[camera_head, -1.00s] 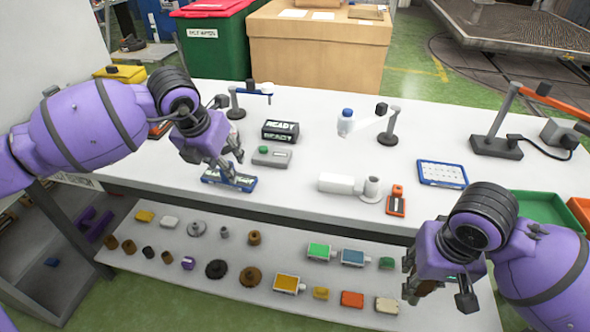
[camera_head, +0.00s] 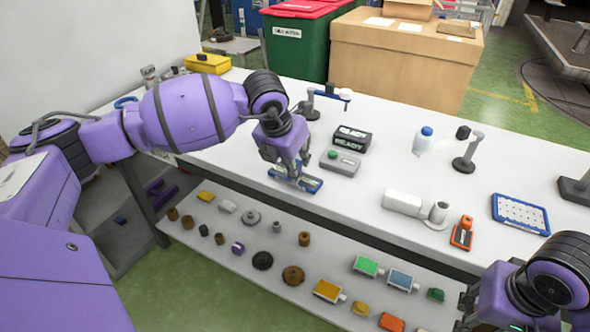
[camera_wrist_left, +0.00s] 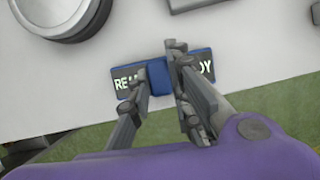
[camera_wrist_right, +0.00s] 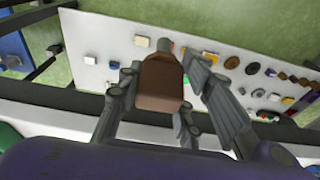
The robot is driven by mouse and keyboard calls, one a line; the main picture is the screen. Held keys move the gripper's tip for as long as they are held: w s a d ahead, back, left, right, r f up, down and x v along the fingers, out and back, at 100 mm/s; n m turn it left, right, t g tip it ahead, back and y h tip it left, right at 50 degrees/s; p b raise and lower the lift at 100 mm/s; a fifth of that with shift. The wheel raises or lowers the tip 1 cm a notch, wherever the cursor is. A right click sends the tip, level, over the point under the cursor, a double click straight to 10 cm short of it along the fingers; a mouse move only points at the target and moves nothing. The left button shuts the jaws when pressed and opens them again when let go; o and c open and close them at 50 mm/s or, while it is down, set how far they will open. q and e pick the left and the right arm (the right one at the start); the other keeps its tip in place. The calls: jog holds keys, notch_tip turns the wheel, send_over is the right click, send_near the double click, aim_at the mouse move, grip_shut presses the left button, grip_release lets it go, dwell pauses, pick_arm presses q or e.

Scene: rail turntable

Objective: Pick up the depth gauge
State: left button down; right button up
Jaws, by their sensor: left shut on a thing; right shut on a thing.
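A blue device with two dark display windows (camera_head: 308,184) lies at the front edge of the white table; no label names it as the depth gauge. My left gripper (camera_head: 291,171) reaches down onto it from above. In the left wrist view the fingers (camera_wrist_left: 162,75) are shut on the raised blue middle block, with partly covered lettering (camera_wrist_left: 125,83) on either side. The device appears to rest on the table. My right gripper (camera_head: 468,308) is partly out of frame at lower right. In the right wrist view its fingers are shut on a brown block (camera_wrist_right: 160,82).
A white cylinder part (camera_head: 404,203) and an orange tool (camera_head: 461,234) lie to the right. A lower shelf (camera_head: 225,240) holds several small parts.

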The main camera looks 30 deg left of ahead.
aim_at(297, 161)
pick_arm(q)
jog(key=shift+r, duration=0.55)
notch_tip(297, 161, up, 2)
jog(key=shift+r, duration=0.2)
pick_arm(e)
jog(key=shift+f, duration=0.35)
jog(key=shift+s+f+b, duration=0.2)
jog(key=shift+f+b, duration=0.45)
jog(key=shift+f, duration=0.05)
pick_arm(q)
jog(key=s+d+r, duration=0.3)
jog(key=s+r, duration=0.1)
jog(key=s, duration=0.2)
jog(key=s+d+r, duration=0.2)
jog(key=s+r, duration=0.3)
jog(key=s, duration=0.1)
jog(key=shift+s+d+r, duration=0.25)
jog(key=shift+s+d, duration=0.15)
